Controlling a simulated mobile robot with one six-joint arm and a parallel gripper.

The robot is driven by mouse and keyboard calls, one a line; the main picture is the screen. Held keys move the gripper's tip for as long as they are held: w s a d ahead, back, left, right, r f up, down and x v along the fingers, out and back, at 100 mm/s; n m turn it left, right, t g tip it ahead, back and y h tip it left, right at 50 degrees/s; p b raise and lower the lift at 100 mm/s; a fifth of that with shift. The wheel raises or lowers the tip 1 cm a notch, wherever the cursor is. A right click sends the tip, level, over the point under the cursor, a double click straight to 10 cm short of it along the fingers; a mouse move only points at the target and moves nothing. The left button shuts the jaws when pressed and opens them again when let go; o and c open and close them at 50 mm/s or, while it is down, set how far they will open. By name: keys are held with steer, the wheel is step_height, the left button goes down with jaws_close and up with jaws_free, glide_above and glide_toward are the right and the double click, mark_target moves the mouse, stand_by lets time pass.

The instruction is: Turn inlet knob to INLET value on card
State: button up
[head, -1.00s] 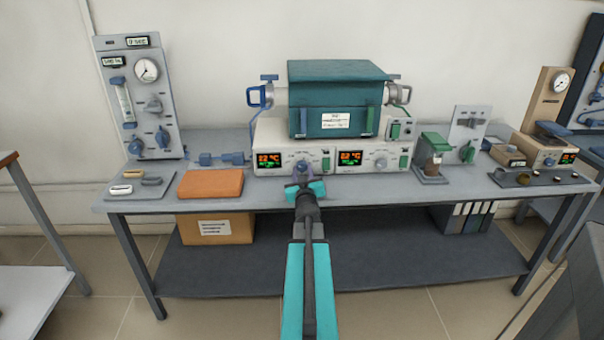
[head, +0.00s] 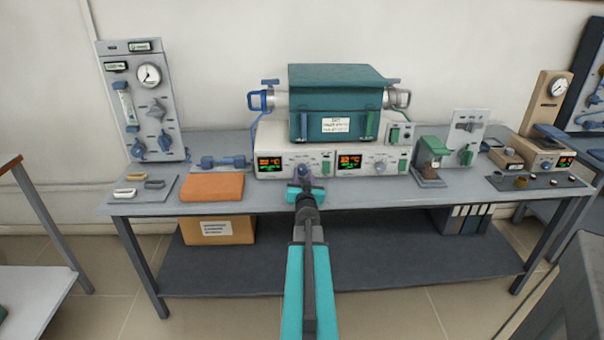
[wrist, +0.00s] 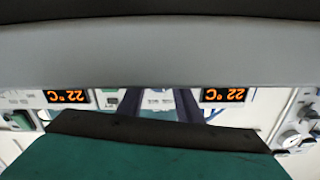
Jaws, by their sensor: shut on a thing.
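The left controller (head: 285,172) has an orange display, which also shows upside down in the wrist view (wrist: 222,95). I take the knob on its front to be the inlet knob. My gripper (head: 304,183) is at that knob and shut on it; fingers and arm hide most of it, so its pointer cannot be read. The white card (head: 337,125) is on the front of the teal furnace (head: 310,103); its print is too small to read.
An orange pad (head: 212,187) lies left of my arm. A gauge panel (head: 145,100) stands at far left. A small green-topped device (head: 430,158) stands right. The bench front is partly clear.

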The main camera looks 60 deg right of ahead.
steer(key=shift+d+r+m+p, duration=0.1)
steer(key=shift+m+p, duration=0.3)
steer(key=shift+m, duration=0.5)
steer(key=o, duration=1)
steer(key=shift+o, duration=0.2)
steer(key=shift+s, duration=0.1)
steer(key=shift+v, duration=2.7)
steer(key=p+v, duration=0.2)
steer(key=v, duration=0.1)
steer(key=shift+r, duration=0.1)
steer(key=shift+p, duration=0.6)
